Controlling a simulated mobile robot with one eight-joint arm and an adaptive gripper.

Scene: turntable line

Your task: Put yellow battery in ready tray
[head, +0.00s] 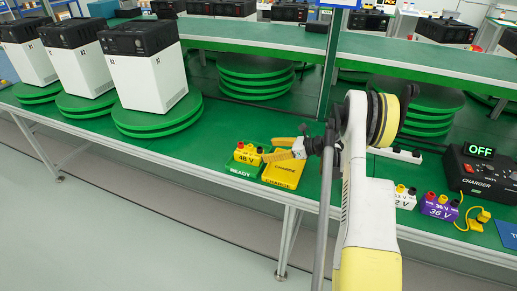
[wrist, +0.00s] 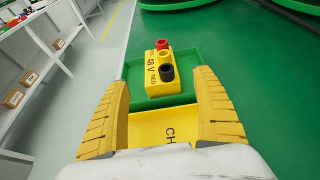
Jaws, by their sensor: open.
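The yellow battery (head: 247,154), marked 48 V, sits upright in the green ready tray (head: 240,171) at the bench's front edge. In the wrist view the battery (wrist: 152,83) shows its red, yellow and black terminals, inside the rim of the green tray (wrist: 131,72). My gripper (head: 282,149) is open above the yellow charge tray (head: 283,178), to the right of the battery. In the wrist view my gripper's fingers (wrist: 162,82) are spread wide, with the battery ahead between their tips and not gripped.
The yellow charge tray is empty where visible. A white battery (head: 405,198), a purple battery (head: 438,207) and a charger (head: 478,172) reading OFF stand to the right, with a yellow lead. White machines on green turntables (head: 158,120) stand left. Bench between is clear.

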